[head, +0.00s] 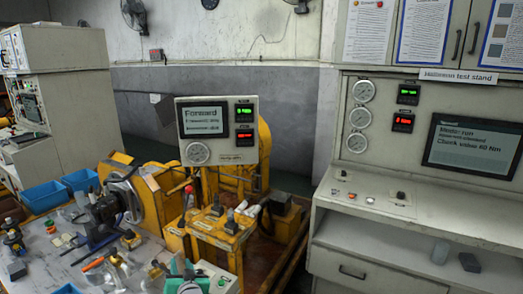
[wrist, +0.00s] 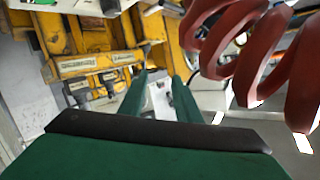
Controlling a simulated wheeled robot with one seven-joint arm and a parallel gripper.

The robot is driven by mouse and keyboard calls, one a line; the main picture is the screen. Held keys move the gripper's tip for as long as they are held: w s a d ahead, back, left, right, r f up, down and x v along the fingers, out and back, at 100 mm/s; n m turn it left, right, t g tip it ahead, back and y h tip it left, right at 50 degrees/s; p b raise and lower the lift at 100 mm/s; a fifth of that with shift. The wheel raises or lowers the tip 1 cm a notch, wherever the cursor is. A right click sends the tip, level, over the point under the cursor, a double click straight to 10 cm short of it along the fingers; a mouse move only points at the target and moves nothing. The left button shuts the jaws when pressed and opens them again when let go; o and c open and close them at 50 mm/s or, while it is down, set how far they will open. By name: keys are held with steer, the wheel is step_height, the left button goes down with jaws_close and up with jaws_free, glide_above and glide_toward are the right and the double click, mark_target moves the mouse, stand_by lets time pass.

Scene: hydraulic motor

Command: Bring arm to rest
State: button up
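My gripper (head: 181,268) shows at the bottom of the head view, its green fingers pointing away from me over the near edge of the workbench. In the wrist view the two green fingers (wrist: 162,82) stand apart with a gap between them. Nothing is held in the gap; a pale surface shows through it. The gripper is close to a white box (head: 222,280) on its right in the head view. The rest of my arm is mostly out of view.
The cluttered workbench (head: 45,262) holds tools and blue bins (head: 44,194). The yellow motor stand (head: 222,232) with levers and a display panel (head: 217,130) stands ahead. The test stand (head: 420,225) is at right. A red coil (wrist: 235,55) hangs close to the wrist camera.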

steer(key=s+d+f+h, duration=0.2)
steer(key=s+d+f, duration=0.8)
steer(key=s+f, duration=0.15)
steer(key=s+d+f+m+t+h, duration=0.1)
steer(key=s+d+f, duration=0.2)
steer(key=s+d, duration=0.35)
steer(key=s+d+f+h, duration=0.1)
steer(key=s+d+f, duration=0.25)
steer(key=s, duration=0.65)
steer(key=s+d+r+h, duration=0.1)
steer(key=s+d, duration=0.2)
steer(key=s, duration=0.5)
steer(key=s+d+r+h, duration=0.1)
steer(key=s+d, duration=0.1)
steer(key=s, duration=0.7)
steer(key=s+d+r+h, duration=0.1)
steer(key=s+d+r, duration=0.1)
steer(key=s+r, duration=0.6)
steer(key=s, duration=0.4)
steer(key=shift+d+r+t, duration=0.25)
steer(key=shift+d+t, duration=0.05)
steer(key=shift+t, duration=0.1)
steer(key=shift+o, duration=0.2)
